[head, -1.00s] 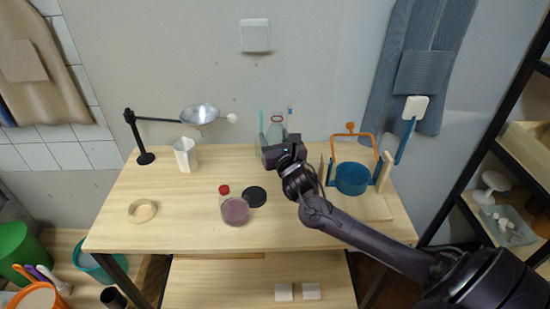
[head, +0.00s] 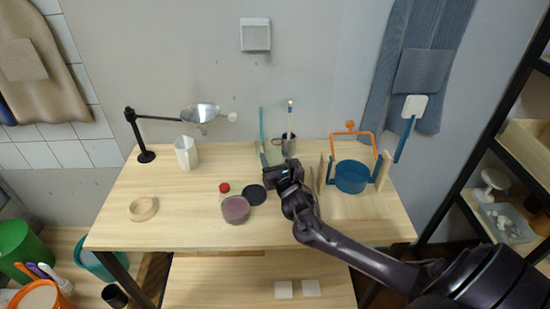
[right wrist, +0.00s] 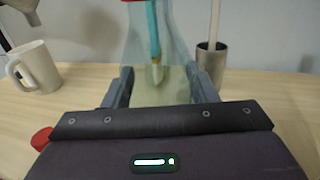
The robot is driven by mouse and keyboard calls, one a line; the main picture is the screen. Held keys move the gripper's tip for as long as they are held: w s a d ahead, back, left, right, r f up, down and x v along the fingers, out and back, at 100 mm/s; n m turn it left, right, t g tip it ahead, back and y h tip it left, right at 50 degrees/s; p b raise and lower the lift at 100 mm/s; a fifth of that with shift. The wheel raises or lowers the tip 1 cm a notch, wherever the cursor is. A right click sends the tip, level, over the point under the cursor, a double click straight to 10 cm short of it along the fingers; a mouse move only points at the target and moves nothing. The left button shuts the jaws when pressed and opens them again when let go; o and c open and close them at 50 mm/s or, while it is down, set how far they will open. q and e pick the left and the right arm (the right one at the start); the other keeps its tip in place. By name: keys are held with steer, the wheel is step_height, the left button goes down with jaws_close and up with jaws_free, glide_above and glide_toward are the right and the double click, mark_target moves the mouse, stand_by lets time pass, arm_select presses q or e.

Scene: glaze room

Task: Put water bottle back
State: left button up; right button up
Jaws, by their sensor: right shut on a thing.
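A clear, flask-like bottle (right wrist: 177,50) stands between the fingers of my right gripper (right wrist: 160,82) in the right wrist view. It is narrow above and wider below, and its top is cut off. A teal tool shows through it. The right gripper is shut on it. In the head view the right gripper (head: 278,164) is over the back middle of the table, and the bottle is too faint to outline there. I cannot tell whether its base touches the table. My left gripper is out of view.
A metal cup (head: 289,147) with a brush stands behind the gripper. A white mug (head: 186,153) stands left.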

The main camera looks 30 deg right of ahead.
steer(key=o, duration=1.1)
steer(key=shift+r, duration=0.15)
steer(key=shift+s+a, duration=0.1)
steer(key=shift+s, duration=0.2)
steer(key=b+v, duration=0.1)
steer(key=v, duration=1)
steer(key=shift+s+a, duration=0.1)
steer(key=shift+s, duration=0.1)
